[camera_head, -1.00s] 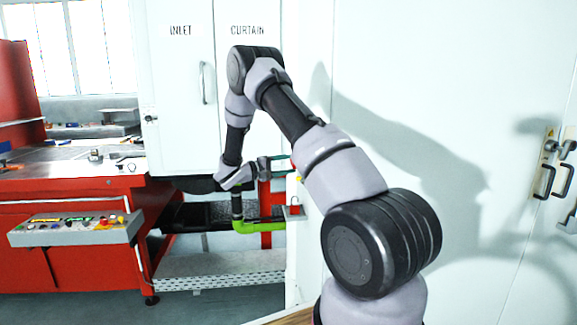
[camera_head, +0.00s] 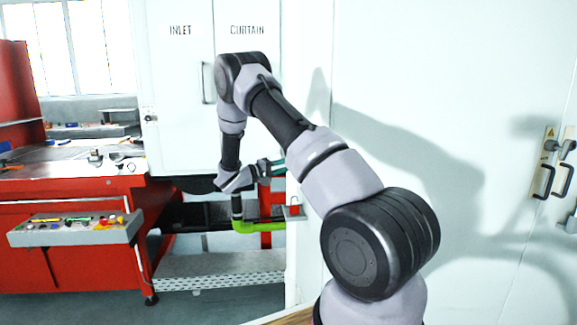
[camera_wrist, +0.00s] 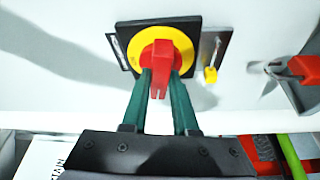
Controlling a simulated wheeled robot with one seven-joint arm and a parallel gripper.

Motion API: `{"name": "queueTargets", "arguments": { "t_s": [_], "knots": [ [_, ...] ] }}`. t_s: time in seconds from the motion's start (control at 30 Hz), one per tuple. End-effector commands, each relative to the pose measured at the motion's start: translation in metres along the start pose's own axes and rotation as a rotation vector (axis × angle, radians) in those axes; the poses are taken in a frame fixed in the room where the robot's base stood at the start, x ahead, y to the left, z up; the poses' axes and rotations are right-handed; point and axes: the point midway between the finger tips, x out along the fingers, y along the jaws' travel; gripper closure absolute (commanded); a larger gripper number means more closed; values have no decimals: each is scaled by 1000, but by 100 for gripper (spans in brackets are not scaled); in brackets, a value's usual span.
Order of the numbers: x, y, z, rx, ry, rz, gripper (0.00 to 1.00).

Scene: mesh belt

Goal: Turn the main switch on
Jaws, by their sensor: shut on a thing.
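The main switch shows in the wrist view as a red handle (camera_wrist: 162,62) on a round yellow disc (camera_wrist: 186,42) with a square black plate (camera_wrist: 193,24) behind it. The handle's bar points down the picture, towards my gripper. My gripper (camera_wrist: 162,78) has its two green fingers on either side of the red handle, shut on it. In the head view my gripper (camera_head: 277,167) reaches the edge of the white cabinet. The switch itself is hidden there behind my arm.
A metal plate with a yellow padlock (camera_wrist: 210,75) is close right of the switch. A grey box with a red part (camera_wrist: 302,68) is further right. A green pipe (camera_head: 258,226) runs below my gripper. A red machine with a button panel (camera_head: 75,229) stands left.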

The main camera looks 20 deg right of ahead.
Motion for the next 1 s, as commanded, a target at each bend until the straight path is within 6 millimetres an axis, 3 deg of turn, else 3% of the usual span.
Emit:
{"name": "queueTargets", "arguments": {
  "t_s": [1.0],
  "knots": [
    [0,-9,-4,882,5,366,100]
  ]
}}
